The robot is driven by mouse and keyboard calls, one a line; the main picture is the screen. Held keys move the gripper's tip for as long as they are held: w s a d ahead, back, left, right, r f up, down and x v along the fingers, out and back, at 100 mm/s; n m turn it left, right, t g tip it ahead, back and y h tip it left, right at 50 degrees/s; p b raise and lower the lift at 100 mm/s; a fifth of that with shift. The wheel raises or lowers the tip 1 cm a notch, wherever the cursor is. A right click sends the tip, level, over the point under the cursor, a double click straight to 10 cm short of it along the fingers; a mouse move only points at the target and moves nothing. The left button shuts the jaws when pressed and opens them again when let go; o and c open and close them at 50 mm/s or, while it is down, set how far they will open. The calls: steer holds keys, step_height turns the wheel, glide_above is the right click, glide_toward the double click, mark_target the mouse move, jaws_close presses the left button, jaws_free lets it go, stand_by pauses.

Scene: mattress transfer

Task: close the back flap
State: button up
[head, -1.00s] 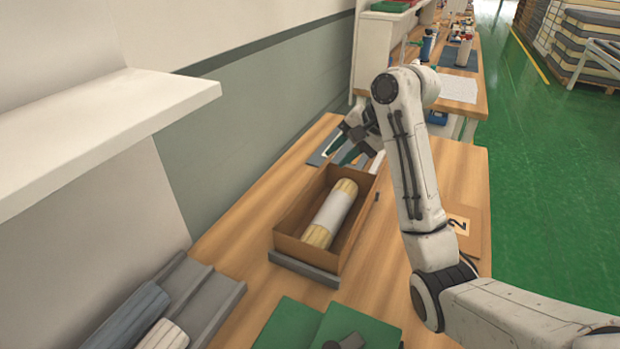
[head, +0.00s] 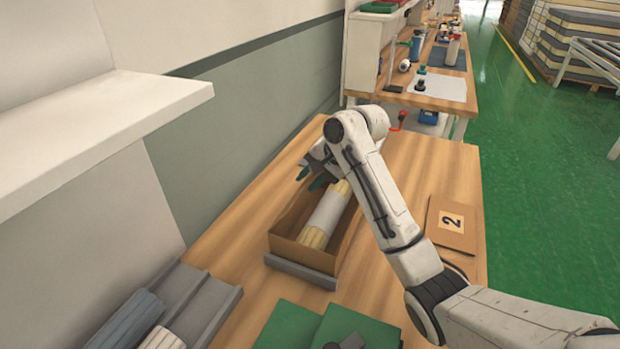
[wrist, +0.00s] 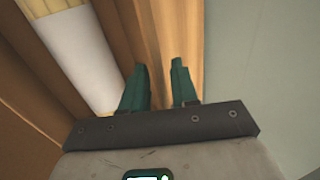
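An open brown cardboard box (head: 284,246) stands on the wooden bench, with a pale roll (head: 325,219) in a white wrap lying in it. My gripper (head: 318,184) is over the box's far left part, and my arm hides the far end. In the wrist view my gripper's two green fingers (wrist: 158,82) are apart, with a brown strip (wrist: 147,32) beyond and between their tips. The roll (wrist: 78,50) shows to their left. I cannot pick out the back flap clearly, nor tell whether the fingers touch the cardboard.
A grey bar (head: 300,272) lies along the box's near end. A flat brown piece marked 2 (head: 452,224) lies to the right. Green sheets (head: 310,325) and a grey tray (head: 205,300) are nearer.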

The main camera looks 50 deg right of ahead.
steer(key=shift+c, duration=0.3)
jaws_close()
stand_by(1.1)
